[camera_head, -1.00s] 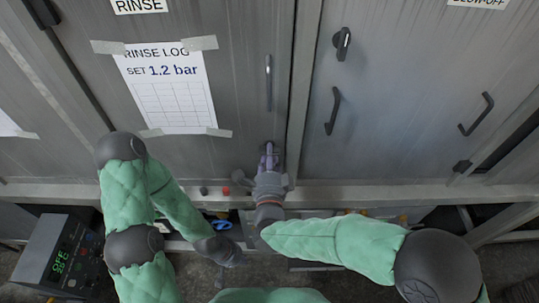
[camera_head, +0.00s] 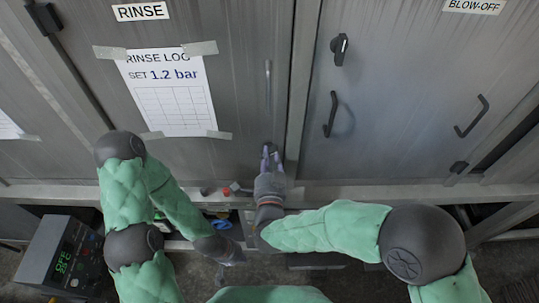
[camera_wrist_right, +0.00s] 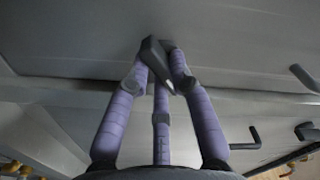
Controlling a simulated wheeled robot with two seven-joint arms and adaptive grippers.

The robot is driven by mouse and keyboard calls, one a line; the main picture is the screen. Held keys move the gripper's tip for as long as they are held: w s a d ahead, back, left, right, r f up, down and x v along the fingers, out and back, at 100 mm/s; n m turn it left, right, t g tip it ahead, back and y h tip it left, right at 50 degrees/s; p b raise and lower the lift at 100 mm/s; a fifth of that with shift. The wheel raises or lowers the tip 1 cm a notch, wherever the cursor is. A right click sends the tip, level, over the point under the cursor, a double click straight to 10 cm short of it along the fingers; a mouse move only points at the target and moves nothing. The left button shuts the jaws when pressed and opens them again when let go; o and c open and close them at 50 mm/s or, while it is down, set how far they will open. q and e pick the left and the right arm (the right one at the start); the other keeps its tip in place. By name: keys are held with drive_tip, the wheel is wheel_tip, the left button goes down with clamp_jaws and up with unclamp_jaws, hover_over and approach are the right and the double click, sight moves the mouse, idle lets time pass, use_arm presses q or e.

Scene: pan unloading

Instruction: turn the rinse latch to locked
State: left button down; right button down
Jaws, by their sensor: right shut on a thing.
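The rinse latch (camera_wrist_right: 154,54) is a small dark knob with a pale tip, low on the grey rinse door (camera_head: 220,60). In the right wrist view it lies slanted, from upper left to lower right. My right gripper (camera_head: 269,152) is at the door's lower right corner and mostly hides the latch in the head view. Its purple fingers (camera_wrist_right: 160,72) are shut around the latch. My left gripper (camera_head: 230,256) hangs low in front of the frame, away from the latch; its fingers are too small and dark to read.
A straight handle (camera_head: 268,86) stands above the latch. The door to the right has its own dark latch (camera_head: 340,48) and a curved handle (camera_head: 331,114). A horizontal frame rail (camera_head: 350,195) runs below the doors. A control box (camera_head: 55,262) stands at lower left.

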drive_tip(key=n+p, duration=0.3)
drive_tip(key=n, duration=0.7)
drive_tip(key=shift+d+r, duration=0.1)
drive_tip(key=shift+r, duration=0.05)
drive_tip(key=shift+n, duration=0.3)
drive_tip(key=c, duration=1.1)
unclamp_jaws()
drive_tip(key=s, duration=1.2)
